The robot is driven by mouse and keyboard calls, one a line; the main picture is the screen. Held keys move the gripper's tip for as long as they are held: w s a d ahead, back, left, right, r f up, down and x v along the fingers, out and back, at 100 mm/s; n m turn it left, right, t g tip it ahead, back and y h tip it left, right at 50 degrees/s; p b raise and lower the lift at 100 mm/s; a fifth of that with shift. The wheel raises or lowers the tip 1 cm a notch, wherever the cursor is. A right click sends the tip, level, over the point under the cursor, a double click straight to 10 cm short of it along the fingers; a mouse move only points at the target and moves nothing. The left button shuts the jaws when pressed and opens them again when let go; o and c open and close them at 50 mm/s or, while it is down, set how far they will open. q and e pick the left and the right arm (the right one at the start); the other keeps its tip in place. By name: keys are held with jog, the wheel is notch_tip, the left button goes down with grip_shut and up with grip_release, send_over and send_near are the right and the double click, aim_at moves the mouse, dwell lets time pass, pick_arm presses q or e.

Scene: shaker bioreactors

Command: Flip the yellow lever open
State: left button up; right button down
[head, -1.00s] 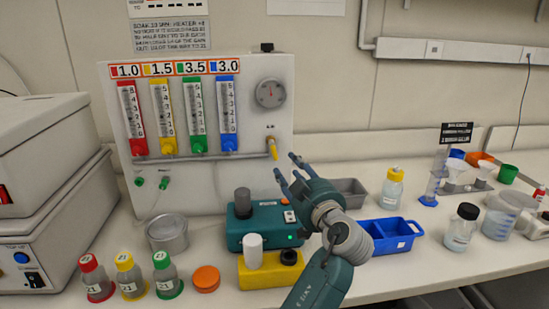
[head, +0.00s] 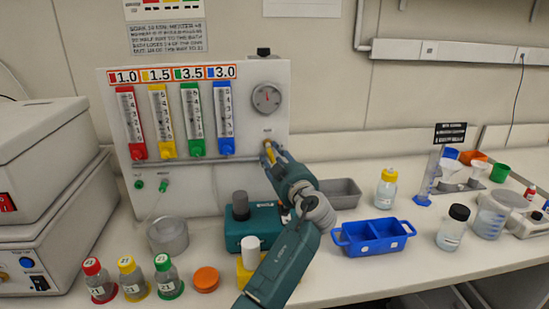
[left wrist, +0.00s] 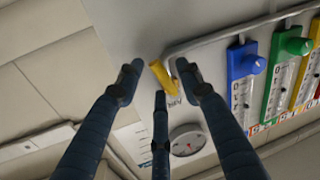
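The yellow lever (head: 269,153) sits on the right side of the white flowmeter panel (head: 200,185), below the round gauge (head: 266,98). My left gripper (head: 272,162) is at the lever, its fingers partly covering it in the head view. In the left wrist view the yellow lever (left wrist: 162,77) lies between the spread fingertips of my left gripper (left wrist: 157,80). The fingers are open around it, with a gap visible on the left side; I cannot tell whether the right fingertip touches. My right gripper is not in view.
A teal device (head: 253,222) stands below my arm. A blue two-part tray (head: 345,245) and a grey tray (head: 341,194) lie to the right. Several capped bottles and an orange lid (head: 206,279) stand at the front left.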

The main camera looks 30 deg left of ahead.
pick_arm(q)
grip_shut()
jog(key=shift+s+a+f+m+b, duration=0.2)
jog(key=shift+f+m+b, duration=0.2)
jog(key=shift+m+b, duration=0.65)
jog(key=shift+a+r+m+t+b, duration=0.15)
jog(key=shift+m+t+b, duration=0.15)
jog(key=shift+m+b, duration=0.2)
jog(key=shift+r, duration=0.1)
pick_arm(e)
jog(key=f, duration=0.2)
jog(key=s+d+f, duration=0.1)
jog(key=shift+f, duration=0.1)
pick_arm(q)
jog(key=shift+o, duration=1.1)
grip_release()
jog(key=shift+s, duration=0.1)
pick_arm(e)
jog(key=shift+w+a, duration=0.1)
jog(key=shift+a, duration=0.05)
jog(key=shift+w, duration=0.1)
